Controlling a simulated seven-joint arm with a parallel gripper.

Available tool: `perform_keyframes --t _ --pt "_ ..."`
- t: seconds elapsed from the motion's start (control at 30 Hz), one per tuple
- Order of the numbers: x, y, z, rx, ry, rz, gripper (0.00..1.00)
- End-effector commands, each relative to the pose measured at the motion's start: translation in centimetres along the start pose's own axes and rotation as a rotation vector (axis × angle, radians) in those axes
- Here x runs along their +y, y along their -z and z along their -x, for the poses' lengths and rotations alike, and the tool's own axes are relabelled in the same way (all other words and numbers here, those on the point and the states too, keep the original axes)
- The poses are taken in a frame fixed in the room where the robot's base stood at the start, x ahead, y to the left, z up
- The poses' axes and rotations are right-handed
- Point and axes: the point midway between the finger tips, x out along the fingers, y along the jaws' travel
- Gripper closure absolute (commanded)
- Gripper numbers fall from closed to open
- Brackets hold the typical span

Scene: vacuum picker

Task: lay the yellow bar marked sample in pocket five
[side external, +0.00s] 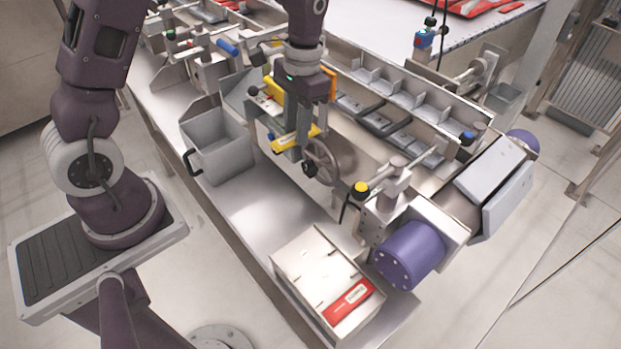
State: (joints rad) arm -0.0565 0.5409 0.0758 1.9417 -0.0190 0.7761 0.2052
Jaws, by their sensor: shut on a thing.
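My gripper (293,148) points down over the middle of the steel bench and is shut on a yellow bar (305,134). The bar lies roughly level across the fingers, with a dark end at its left. It is too small here to read any marking. A row of grey pockets (428,103) with thin dividers runs along the back of the bench, right of my gripper. Darker shallow trays (400,133) lie in front of that row. No pocket numbers are legible. The bar is apart from the pockets.
A grey open bin (217,143) stands left of my gripper. A handwheel (331,160) is close at its right. A purple motor (408,254) and a yellow-knobbed lever (360,188) stand front right. A pale box with a red label (328,284) sits at the front.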

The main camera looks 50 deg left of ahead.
Motion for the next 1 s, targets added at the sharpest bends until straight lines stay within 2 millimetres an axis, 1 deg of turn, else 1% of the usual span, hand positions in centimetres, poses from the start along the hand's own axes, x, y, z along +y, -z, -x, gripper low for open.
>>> perform_keyframes --t 0.07,0.17,0.47,0.5,0.57,0.6,0.7,0.8,0.83,0.9,1.0 --pt "0.9 -0.4 -0.5 0.002 0.024 -0.149 1.00" --pt "2.4 -1.0 -1.4 0.005 0.072 -0.455 1.00" --pt "8.1 -3.6 -4.1 0.000 0.214 -1.564 1.00" --pt "8.9 -4.0 -4.4 -0.001 0.231 -1.719 1.00" --pt "10.3 -4.8 -4.8 -0.002 0.255 -1.950 1.00" --pt "11.1 -5.3 -5.1 -0.004 0.269 -2.096 1.00" --pt "13.0 -6.7 -5.7 -0.003 0.301 -2.422 1.00" --pt "14.4 -7.8 -6.1 0.000 0.324 -2.666 1.00" --pt "14.7 -8.1 -6.2 0.000 0.329 -2.721 1.00" --pt "15.2 -8.6 -6.3 0.004 0.338 -2.816 1.00" --pt "15.4 -8.8 -6.4 0.005 0.344 -2.865 1.00"
